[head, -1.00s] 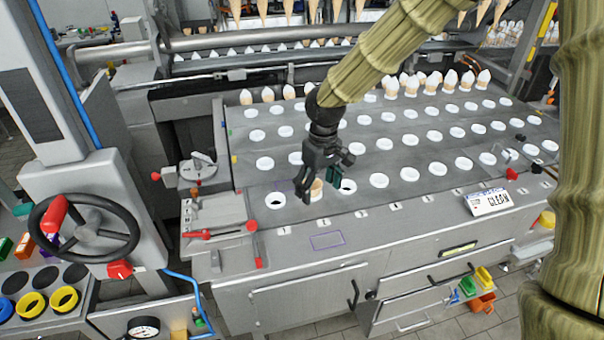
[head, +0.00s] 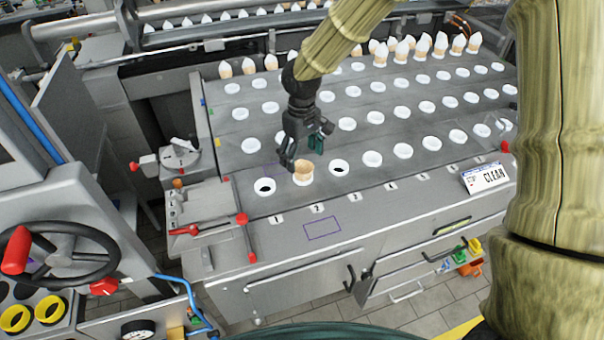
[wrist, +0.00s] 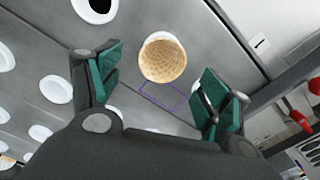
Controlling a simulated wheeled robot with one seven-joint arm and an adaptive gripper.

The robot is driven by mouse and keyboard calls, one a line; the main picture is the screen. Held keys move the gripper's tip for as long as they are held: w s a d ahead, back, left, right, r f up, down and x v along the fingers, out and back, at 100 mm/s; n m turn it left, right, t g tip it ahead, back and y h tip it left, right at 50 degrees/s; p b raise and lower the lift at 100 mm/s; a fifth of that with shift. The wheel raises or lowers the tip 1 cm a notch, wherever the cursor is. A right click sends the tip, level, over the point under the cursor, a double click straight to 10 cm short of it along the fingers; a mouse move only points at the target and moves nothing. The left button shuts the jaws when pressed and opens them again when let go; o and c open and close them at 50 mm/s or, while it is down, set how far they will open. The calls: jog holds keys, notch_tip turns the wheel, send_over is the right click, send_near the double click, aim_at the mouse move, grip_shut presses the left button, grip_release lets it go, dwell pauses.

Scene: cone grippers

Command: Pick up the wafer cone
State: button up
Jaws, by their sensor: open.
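The wafer cone (head: 303,172) is tan and stands in a white ring holder in the front row of the grey machine top, near the number 2 label. My gripper (head: 302,150) is just behind and above it in the head view, with its green-padded fingers apart. In the wrist view the cone (wrist: 163,60) shows its round open mouth beyond the fingertips, in line with the gap of my open gripper (wrist: 160,85). The fingers look clear of the cone. Its lower part is hidden in the holder.
White ring holders (head: 339,168) stand in rows on the grey machine top (head: 290,208), the near ones empty. Several white-topped cones (head: 420,48) stand in the back row. A red-handled lever (head: 242,219) is at the front left and a "CLEAN" sign (head: 484,178) at the right.

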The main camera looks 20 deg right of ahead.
aim_at(303, 167)
jog(key=shift+s+f+p, duration=0.15)
jog(key=shift+s+p, duration=0.2)
jog(key=shift+s, duration=0.2)
jog(key=f, duration=0.1)
jog(key=f+p, duration=0.1)
jog(key=f, duration=0.1)
jog(key=shift+w+d, duration=0.1)
jog(key=shift+w, duration=0.25)
jog(key=shift+s+f, duration=0.2)
jog(key=shift+f, duration=0.45)
jog(key=shift+w, duration=0.1)
jog(key=shift+c, duration=0.2)
jog(key=c, duration=0.8)
